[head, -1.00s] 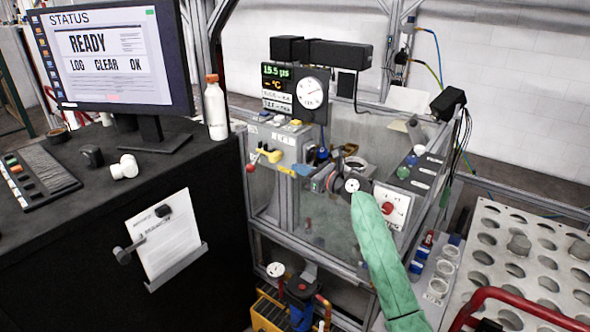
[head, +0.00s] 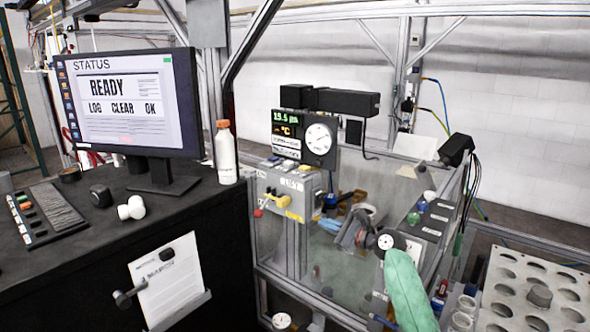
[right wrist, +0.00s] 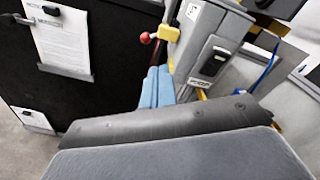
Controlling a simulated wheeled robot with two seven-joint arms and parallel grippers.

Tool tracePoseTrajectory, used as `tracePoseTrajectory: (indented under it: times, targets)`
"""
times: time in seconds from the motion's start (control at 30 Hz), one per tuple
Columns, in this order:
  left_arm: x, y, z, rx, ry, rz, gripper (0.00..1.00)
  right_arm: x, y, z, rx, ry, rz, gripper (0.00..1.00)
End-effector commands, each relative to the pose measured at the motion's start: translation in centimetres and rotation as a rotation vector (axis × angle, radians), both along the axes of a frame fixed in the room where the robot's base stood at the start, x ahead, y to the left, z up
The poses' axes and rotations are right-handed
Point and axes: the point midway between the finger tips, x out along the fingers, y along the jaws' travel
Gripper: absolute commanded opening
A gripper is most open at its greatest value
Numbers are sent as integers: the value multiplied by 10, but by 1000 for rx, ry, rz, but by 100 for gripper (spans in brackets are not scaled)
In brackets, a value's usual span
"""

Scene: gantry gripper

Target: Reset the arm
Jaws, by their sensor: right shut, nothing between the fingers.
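My right arm, in a green cover, enters the head view from the bottom right. Its dark wrist ends in my right gripper (head: 331,226), which has light blue fingers and is shut and empty. The gripper is right of the yellow lever (head: 278,201) on the grey control box and appears apart from it. In the right wrist view the blue fingers (right wrist: 155,89) are together, below the red knob and yellow lever (right wrist: 168,33). My grey gripper body covers the lower part of that view. My left gripper is not in view.
A monitor (head: 124,104) reading READY and a white bottle (head: 225,154) stand on the black desk at left. A dial gauge (head: 319,139) is above the enclosure. A perforated plate (head: 510,310) is at right. Metal frame posts stand around the enclosure.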

Motion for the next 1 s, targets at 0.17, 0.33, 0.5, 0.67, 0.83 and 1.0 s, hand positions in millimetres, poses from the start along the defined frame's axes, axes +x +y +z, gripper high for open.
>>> tracePoseTrajectory:
  times: [0.17,0.33,0.5,0.67,0.83,1.0]
  targets:
    - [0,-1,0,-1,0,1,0,4,-5,-14,-312,-258,-3,0]
    - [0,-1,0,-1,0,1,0,9,-14,-28,-648,-500,8,0]
    - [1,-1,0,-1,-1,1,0,15,-25,-42,-1010,-729,50,0]
    - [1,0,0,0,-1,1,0,15,-39,-69,-1367,-906,138,0]
    - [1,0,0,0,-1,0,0,-8,-56,-145,-1744,-1018,346,0]
    - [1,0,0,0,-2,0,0,-55,-71,-239,-1975,-1024,598,0]
